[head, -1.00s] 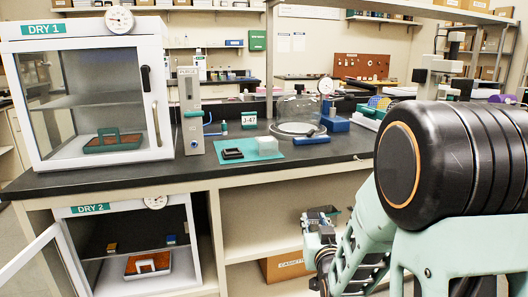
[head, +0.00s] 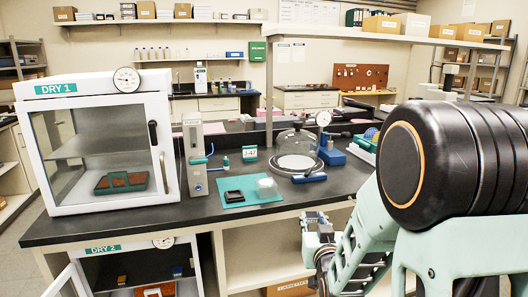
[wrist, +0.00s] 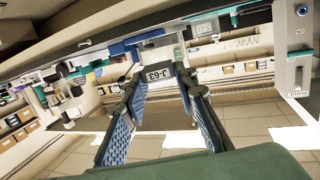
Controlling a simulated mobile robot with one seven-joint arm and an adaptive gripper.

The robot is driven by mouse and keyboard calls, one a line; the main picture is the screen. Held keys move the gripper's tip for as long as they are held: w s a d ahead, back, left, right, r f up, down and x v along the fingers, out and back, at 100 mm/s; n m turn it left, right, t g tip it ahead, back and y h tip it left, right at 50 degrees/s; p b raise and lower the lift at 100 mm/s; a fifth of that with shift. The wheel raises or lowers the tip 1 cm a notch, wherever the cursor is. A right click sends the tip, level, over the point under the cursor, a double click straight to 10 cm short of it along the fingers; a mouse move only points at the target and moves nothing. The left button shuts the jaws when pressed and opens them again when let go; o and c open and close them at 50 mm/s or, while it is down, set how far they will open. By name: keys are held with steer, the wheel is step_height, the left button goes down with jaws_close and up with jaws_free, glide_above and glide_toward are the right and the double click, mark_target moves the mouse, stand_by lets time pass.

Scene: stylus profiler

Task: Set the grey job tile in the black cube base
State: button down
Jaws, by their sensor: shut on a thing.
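My gripper (wrist: 165,95) is shut on a small grey tile (wrist: 157,70) marked J-63, held at its fingertips in the wrist view. In the head view my gripper (head: 316,222) is low in front of the bench's front edge, right of the mat. The tile is too small to make out clearly there. The black cube base (head: 234,196) is a low square piece on the teal mat (head: 232,205). A clear cube cover (head: 266,188) stands beside it on the right, apart from the base. My gripper is well away from both.
The DRY 1 cabinet (head: 97,88) stands at the bench's left, its door shut, with a tray inside. A PURGE unit (head: 194,150), a J-47 sign (head: 249,154) and a glass bell jar (head: 297,150) stand around the mat. The DRY 2 cabinet (head: 105,246) below has its door open.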

step_height(320, 180, up, 19)
steer(key=p, duration=1.7)
steer(key=shift+a+f, duration=0.15)
